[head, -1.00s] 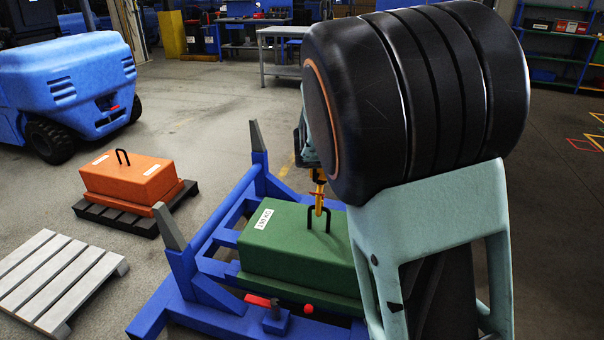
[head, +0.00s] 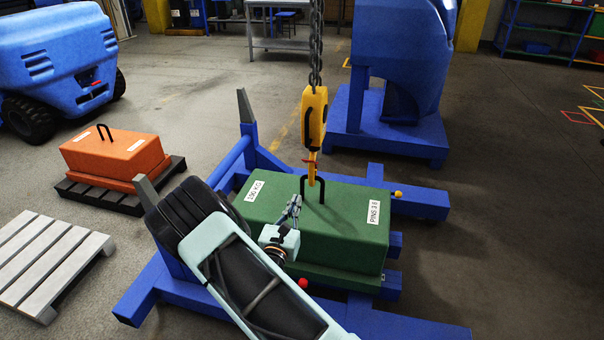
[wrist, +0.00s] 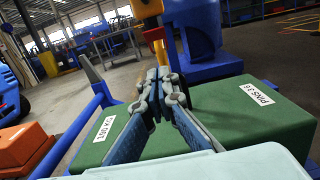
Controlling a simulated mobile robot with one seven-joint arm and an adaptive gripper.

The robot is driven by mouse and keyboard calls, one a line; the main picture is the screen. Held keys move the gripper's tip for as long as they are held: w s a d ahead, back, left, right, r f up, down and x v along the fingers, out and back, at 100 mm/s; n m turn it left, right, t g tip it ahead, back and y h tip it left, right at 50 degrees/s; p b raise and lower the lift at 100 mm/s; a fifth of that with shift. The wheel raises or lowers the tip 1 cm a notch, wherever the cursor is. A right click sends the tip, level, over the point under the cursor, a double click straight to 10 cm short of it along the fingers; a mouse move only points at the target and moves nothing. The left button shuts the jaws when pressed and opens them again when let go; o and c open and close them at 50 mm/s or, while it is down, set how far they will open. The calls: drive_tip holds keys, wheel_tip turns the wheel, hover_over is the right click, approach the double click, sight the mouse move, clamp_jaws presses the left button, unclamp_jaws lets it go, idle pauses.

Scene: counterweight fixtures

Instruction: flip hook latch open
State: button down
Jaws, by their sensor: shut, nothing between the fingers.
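A yellow hook block (head: 314,115) hangs on a dark chain in the head view. Its hook (head: 312,172) reaches down to the black handle (head: 303,187) on the green counterweight (head: 345,215); I cannot tell whether it passes through the handle. A small red piece, seemingly the latch (head: 309,161), crosses the hook's upper part. It also shows in the wrist view (wrist: 152,34). My gripper (head: 297,200) is shut and empty, over the green block, just left of and below the hook. In the wrist view, my fingertips (wrist: 159,74) hide the handle and the hook's lower end.
The green block sits in a blue frame (head: 150,300) with grey-tipped posts. A blue machine (head: 400,60) stands behind it. An orange weight (head: 115,155) on a black pallet, a grey pallet (head: 45,262) and a blue vehicle (head: 55,60) are at left. Floor at right is clear.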

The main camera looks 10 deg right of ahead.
drive_tip(key=r+b+x, duration=0.2)
drive_tip(key=x, duration=1)
drive_tip(key=shift+w+r, duration=0.2)
drive_tip(key=shift+w, duration=0.1)
